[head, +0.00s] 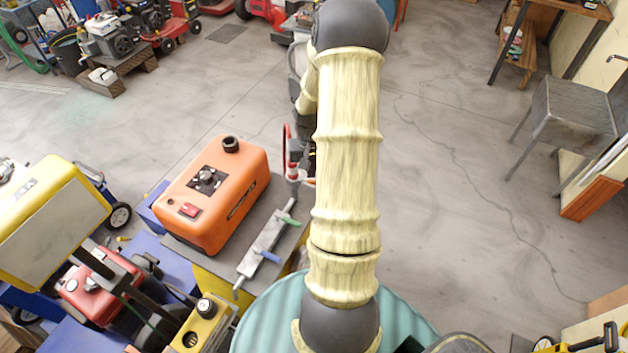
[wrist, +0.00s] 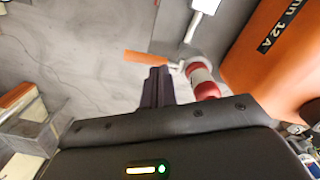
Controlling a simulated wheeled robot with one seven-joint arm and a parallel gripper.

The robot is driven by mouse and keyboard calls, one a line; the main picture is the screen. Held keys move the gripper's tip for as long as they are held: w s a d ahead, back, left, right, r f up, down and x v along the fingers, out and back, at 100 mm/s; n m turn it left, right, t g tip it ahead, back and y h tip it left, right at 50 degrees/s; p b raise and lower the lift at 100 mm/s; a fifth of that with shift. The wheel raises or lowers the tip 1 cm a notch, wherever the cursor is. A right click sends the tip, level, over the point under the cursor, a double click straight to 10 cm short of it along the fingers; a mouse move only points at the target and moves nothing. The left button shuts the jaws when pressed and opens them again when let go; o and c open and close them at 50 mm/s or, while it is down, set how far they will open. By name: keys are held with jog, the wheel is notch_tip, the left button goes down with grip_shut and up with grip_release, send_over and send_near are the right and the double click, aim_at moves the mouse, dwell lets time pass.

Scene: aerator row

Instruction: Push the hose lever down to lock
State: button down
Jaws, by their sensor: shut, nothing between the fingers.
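The hose lever (wrist: 146,57) is an orange handle in the wrist view. It sticks out to the left from a pale metal fitting (wrist: 178,65). A red and white hose end (wrist: 203,82) sits right of it. My gripper (wrist: 159,70) is shut and empty. Its dark fingertips appear close to the lever's near edge, and I cannot tell whether they touch. In the head view the red hose (head: 288,148) stands beside the pale manifold bar (head: 266,246). My arm hides most of the gripper and lever there.
An orange machine (head: 215,195) stands left of the manifold; its side also shows in the wrist view (wrist: 275,60). Open floor lies between.

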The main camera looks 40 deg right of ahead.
jog(key=shift+f, duration=0.15)
jog(key=shift+f+b, duration=1.75)
jog(key=shift+f, duration=0.55)
notch_tip(320, 180, up, 11)
jog(key=s+p, duration=0.2)
jog(key=p, duration=0.7)
jog(key=shift+d, duration=0.4)
jog(key=shift+w, duration=0.1)
jog(key=s+a+r+n+t+b, duration=0.1)
jog(key=a+r+n+b, duration=0.1)
jog(key=a, duration=0.6)
jog(key=s+a+r+n+b, duration=0.2)
jog(key=a+n+b, duration=0.1)
jog(key=a, duration=0.6)
jog(key=s+a+r+n+t+b, duration=0.1)
jog(key=s+a+r+n+b, duration=0.1)
jog(key=a, duration=0.7)
jog(key=shift+s+a+t, duration=0.15)
jog(key=shift+a+t, duration=0.05)
jog(key=shift+t, duration=0.1)
